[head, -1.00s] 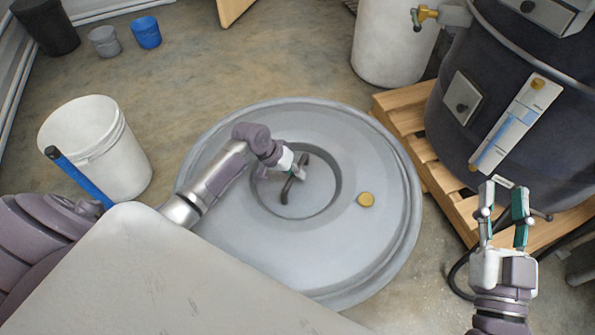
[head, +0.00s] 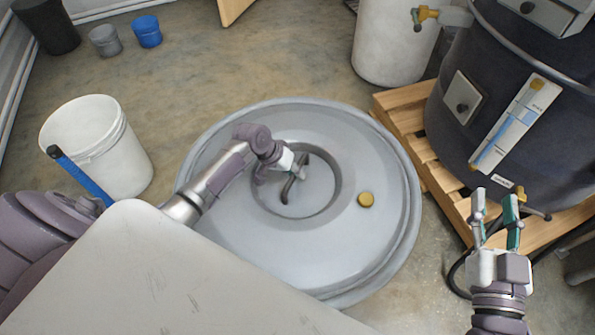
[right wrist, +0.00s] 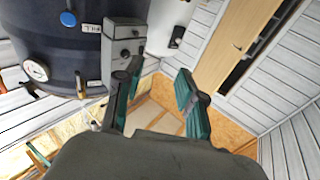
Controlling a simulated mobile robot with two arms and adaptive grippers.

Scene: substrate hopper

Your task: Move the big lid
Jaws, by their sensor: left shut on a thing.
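The big lid (head: 340,240) is a large round grey disc with a recessed centre, a dark curved handle (head: 285,190) and a brass cap (head: 366,200). It lies in the middle of the head view, its near left part hidden by my own body. My left gripper (head: 298,176) is shut on the handle in the recess. Its fingertips are small and partly hidden there. My right gripper (head: 495,207) is open and empty to the right of the lid, beside the pallet. Its spread fingers also show in the right wrist view (right wrist: 155,100).
A dark drum (head: 500,100) stands on a wooden pallet (head: 425,160) right of the lid. A white container (head: 390,45) stands behind. A white bucket (head: 95,145) with a blue-handled tool (head: 80,175) is at left. Small pots (head: 147,32) stand far left. Floor behind the lid is clear.

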